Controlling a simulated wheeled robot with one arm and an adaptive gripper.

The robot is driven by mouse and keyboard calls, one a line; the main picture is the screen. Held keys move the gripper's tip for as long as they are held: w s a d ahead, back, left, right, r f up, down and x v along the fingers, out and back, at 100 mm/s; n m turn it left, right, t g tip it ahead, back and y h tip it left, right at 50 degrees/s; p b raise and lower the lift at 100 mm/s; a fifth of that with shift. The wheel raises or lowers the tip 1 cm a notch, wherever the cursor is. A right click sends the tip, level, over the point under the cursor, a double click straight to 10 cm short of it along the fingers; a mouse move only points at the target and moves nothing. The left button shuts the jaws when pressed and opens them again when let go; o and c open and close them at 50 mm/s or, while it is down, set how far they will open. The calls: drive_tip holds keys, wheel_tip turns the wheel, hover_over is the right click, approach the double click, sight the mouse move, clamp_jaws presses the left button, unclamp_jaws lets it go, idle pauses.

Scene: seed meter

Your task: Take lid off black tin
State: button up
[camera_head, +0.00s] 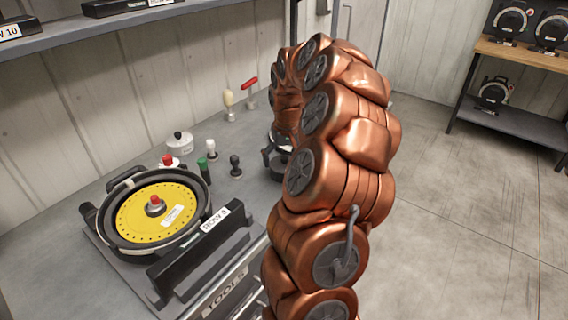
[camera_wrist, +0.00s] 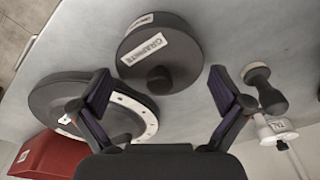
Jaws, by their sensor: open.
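The black tin (camera_wrist: 158,50) with a white "GRAPHITE" label shows at the top middle of the wrist view. Its dark lid has a round knob (camera_wrist: 159,79) on top, and the lid looks seated on the tin. My gripper (camera_wrist: 160,74) is open and empty, with one finger on each side of the knob in the picture. I see no contact between fingers and knob. In the head view, my copper arm hides most of the tin and my gripper; only dark parts (camera_head: 275,152) show at the arm's left edge.
A dark disc with a white ring (camera_wrist: 85,105) and a red box (camera_wrist: 48,157) lie left of the tin. A black knobbed tool (camera_wrist: 264,88) stands at right.

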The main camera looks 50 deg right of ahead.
drive_tip(key=shift+c, duration=0.4)
drive_tip(key=c, duration=1.1)
drive_tip(key=shift+a, duration=0.1)
